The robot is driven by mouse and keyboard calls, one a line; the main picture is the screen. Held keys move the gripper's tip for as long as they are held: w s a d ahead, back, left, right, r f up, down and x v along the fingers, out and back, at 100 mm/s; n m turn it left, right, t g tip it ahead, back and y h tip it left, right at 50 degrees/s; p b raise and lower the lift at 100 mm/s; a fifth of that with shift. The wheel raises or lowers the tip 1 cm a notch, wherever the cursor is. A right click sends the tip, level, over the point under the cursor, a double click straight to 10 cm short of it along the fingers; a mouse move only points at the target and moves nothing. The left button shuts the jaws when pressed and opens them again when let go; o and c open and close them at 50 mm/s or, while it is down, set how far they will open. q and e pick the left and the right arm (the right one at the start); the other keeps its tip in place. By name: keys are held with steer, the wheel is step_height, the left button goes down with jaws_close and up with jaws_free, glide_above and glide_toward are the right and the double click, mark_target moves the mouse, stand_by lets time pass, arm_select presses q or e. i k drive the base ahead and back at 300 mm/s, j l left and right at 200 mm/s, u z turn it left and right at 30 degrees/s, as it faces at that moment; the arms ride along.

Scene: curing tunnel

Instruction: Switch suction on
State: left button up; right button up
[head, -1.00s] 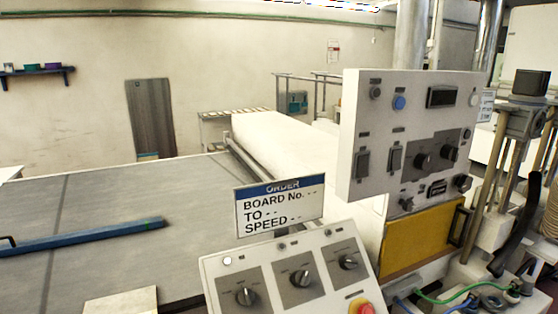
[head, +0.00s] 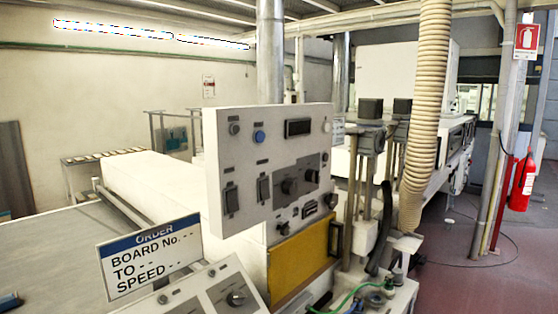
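A white control panel (head: 272,165) stands upright in the middle of the head view. It carries a blue round button (head: 259,137), a dark display (head: 298,127), two dark rocker-like switches (head: 231,199) and (head: 263,188) and several black knobs (head: 290,186). No suction label is legible on it. A lower sloped console (head: 215,288) with knobs (head: 237,298) is cut off by the bottom edge. An order sign (head: 150,256) reads "BOARD No., TO, SPEED" with blanks. Neither of my grippers is in view.
A grey conveyor bed (head: 50,255) lies at left, leading to a long white tunnel housing (head: 165,190). A yellow panel (head: 300,262) is below the control panel. A ribbed hose (head: 425,120) hangs at right. Red floor (head: 480,235) is open at right, near a fire extinguisher (head: 522,182).

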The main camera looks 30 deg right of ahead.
mark_target(264, 191)
steer(key=l+u, duration=0.2)
steer(key=l, duration=0.45)
steer(key=l+u, duration=0.15)
steer(key=l, duration=0.55)
steer(key=k+l+u, duration=0.2)
steer(key=l, duration=0.45)
steer(key=l+u, duration=0.2)
steer(key=l, duration=0.45)
